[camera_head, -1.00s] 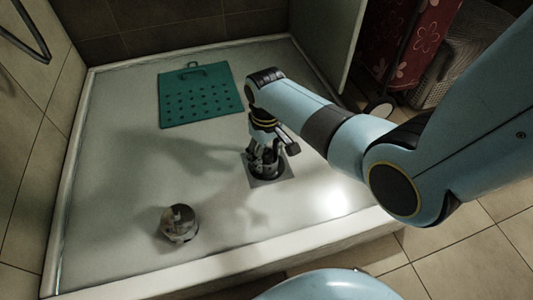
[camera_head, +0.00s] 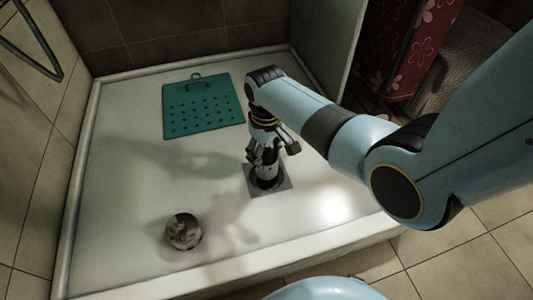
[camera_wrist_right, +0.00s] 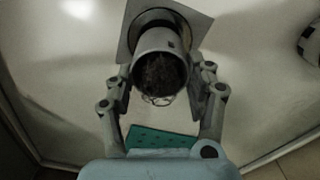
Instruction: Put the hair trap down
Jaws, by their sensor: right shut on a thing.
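The hair trap (camera_head: 267,171) is a small grey cylinder, upright over the square drain plate (camera_head: 284,187) in the shower tray. My right gripper (camera_head: 263,158) is shut on it from above. In the right wrist view the trap (camera_wrist_right: 160,42) sits between the two fingers, with a dark clump of hair inside its open end. The drain plate (camera_wrist_right: 195,21) and dark hole show behind it. The trap's lower end overlaps the hole in the head view, and I cannot tell whether it is fully clear of it. My left gripper is out of view.
A shiny round metal cap (camera_head: 183,231) stands on the white shower tray (camera_head: 120,190) at front left. A teal perforated mat (camera_head: 203,106) lies at the back. The tray floor between them is clear. A raised rim (camera_head: 225,268) runs along the front.

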